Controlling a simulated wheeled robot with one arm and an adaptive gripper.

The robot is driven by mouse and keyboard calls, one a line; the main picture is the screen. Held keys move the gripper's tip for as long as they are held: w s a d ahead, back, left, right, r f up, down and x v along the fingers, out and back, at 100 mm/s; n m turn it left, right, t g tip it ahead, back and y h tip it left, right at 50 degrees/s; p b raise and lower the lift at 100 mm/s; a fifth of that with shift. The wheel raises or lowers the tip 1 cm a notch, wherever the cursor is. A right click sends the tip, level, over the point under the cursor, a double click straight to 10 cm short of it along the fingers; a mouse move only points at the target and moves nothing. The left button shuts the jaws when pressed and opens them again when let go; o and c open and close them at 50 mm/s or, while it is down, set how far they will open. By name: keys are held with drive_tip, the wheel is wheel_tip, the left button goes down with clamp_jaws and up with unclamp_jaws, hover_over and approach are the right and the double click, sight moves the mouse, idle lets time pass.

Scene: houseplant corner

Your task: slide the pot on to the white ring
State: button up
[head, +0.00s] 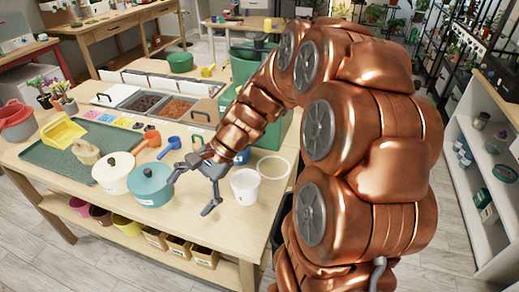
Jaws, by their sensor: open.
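A small white pot (245,188) stands upright near the front right edge of the wooden table. The white ring (288,170) lies flat on the table just behind and to the right of the pot. The pot's rim slightly overlaps the ring's left edge in the picture; I cannot tell whether they touch. My gripper (191,197) is open and empty, left of the pot and low over the front part of the table. Its fingers are spread wide, one near the teal pot and one nearer the front edge.
A teal lidded pot (150,188) and a white lidded pot (113,176) stand left of my gripper. A blue scoop (171,145) and an orange scoop (147,142) lie behind them. Soil bins (178,109) are at the back. A green tray (55,160) is at left.

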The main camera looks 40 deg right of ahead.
drive_tip(key=w+d+f+m+t+b, duration=0.1)
drive_tip(key=w+d+f+m+t, duration=0.1)
drive_tip(key=d, duration=0.8)
drive_tip(key=w+d+f+m+t+b, duration=0.2)
drive_tip(key=w+d+m+t, duration=0.3)
drive_tip(key=d+m, duration=0.3)
drive_tip(key=w+d+f+m+t+h+b, duration=0.1)
drive_tip(key=w+d+f+m+t, duration=0.3)
drive_tip(key=d, duration=0.9)
drive_tip(key=shift+w+f+m+b, duration=0.15)
drive_tip(key=shift+w+m+b, duration=0.3)
drive_tip(key=shift+m+b, duration=0.5)
drive_tip(key=shift+a, duration=0.1)
drive_tip(key=shift+p+x, duration=0.5)
drive_tip(key=shift+x, duration=3.45)
drive_tip(key=shift+f, duration=0.1)
